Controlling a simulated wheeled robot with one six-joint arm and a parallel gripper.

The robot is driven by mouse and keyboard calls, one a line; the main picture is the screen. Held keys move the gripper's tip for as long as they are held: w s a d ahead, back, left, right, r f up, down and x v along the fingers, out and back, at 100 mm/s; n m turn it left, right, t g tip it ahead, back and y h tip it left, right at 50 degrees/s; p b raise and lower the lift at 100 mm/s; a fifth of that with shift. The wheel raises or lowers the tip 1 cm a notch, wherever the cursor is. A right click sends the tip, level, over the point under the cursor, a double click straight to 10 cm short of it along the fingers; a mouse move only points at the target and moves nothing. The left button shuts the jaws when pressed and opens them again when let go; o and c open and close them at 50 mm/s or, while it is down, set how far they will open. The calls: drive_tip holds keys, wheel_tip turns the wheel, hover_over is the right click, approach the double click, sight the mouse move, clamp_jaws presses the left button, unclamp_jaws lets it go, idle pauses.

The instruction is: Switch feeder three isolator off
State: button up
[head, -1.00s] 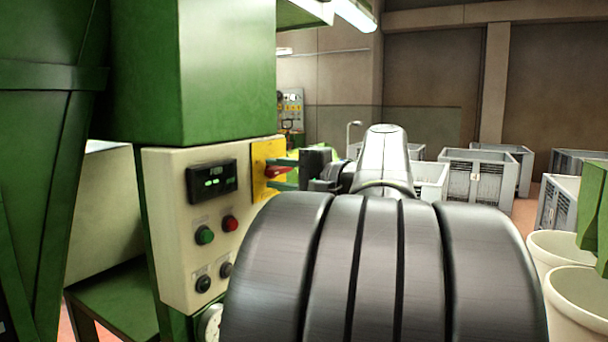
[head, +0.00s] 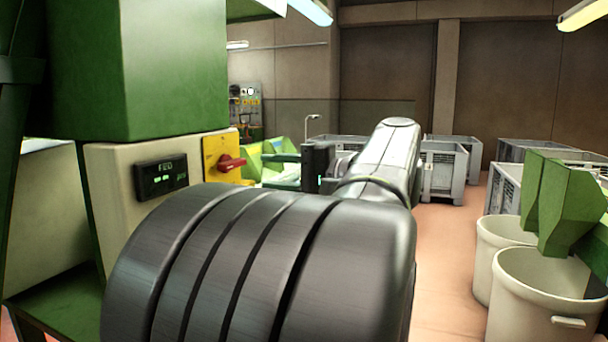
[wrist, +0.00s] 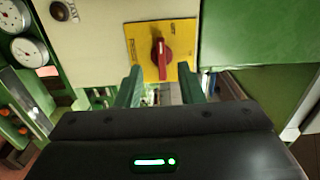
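The isolator is a yellow plate (head: 213,152) with a red rotary handle (head: 231,162), on the right side of the cream control panel (head: 112,205). In the head view the handle lies roughly level. The wrist view shows the yellow plate (wrist: 133,34) and red handle (wrist: 160,56) ahead of the fingers, the handle running up and down in that picture. My gripper (head: 268,170) is to the right of the handle, its green fingers apart. The plate's lettering is unreadable.
A lit display (head: 160,178) sits on the panel; my arm hides the panel's lower part. Round gauges (wrist: 28,52) show at left in the wrist view. Grey crates (head: 444,172) stand behind, and cream bins (head: 540,300) stand right. Floor between is clear.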

sight(229, 165)
drive_tip(key=shift+v, duration=2.25)
drive_tip(key=x, duration=1.4)
drive_tip(key=v, duration=1.4)
drive_tip(key=x, duration=0.9)
drive_tip(key=p+x, duration=0.1)
drive_tip(key=x, duration=0.4)
drive_tip(key=shift+r, duration=0.25)
drive_tip(key=m+p, duration=0.1)
drive_tip(key=p, duration=0.1)
drive_tip(key=m+p, duration=0.2)
drive_tip(key=shift+r, duration=0.35)
drive_tip(key=shift+d+m+p, duration=0.1)
drive_tip(key=shift+m+p, duration=0.35)
drive_tip(key=shift+m, duration=0.25)
drive_tip(key=shift+f, duration=0.2)
